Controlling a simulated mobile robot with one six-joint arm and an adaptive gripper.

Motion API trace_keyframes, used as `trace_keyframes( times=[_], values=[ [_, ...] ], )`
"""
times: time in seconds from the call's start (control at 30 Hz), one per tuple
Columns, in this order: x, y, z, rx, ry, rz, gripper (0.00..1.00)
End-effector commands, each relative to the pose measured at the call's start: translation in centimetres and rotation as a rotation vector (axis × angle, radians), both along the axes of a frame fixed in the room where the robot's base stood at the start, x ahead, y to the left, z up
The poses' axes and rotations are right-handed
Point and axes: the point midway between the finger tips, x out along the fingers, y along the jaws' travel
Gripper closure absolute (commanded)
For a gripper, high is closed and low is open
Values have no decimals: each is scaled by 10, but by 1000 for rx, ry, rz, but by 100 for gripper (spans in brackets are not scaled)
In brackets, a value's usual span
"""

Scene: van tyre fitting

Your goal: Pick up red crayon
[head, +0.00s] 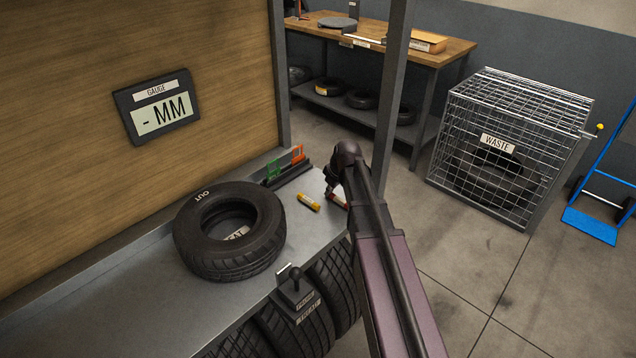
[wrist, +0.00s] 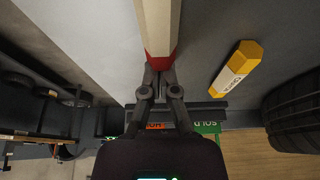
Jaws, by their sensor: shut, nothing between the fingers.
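The red crayon (wrist: 160,30) has a pale wrapper and a red end, and lies on the grey bench top. It fills the top middle of the wrist view and partly shows in the head view (head: 339,201) beside my arm. My gripper (wrist: 161,70) is shut and empty, its fingertips right at the crayon's red end in the picture. I cannot tell whether they touch it. In the head view my gripper (head: 331,186) is small and partly hidden by my arm.
A yellow crayon (wrist: 236,68) lies close by, also on the bench (head: 309,201). A tyre (head: 228,230) lies on the bench to the left. A rack with green and orange-red parts (head: 285,165) stands at the back. A joystick box (head: 295,285) is at the front edge.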

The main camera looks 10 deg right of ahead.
Motion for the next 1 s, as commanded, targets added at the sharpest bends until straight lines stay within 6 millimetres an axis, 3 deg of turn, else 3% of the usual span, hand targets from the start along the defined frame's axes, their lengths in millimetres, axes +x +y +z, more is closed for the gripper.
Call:
trace_keyframes(
  times=[0.03, 0.1, 0.3, 1.0],
  values=[
    [-16, -8, 0, 1, 1, -4, 100],
    [-28, -16, 0, 1, 1, -3, 100],
    [-49, -31, 0, 1, -1, -1, 100],
    [-42, -27, 0, 1, 0, 0, 100]
  ],
)
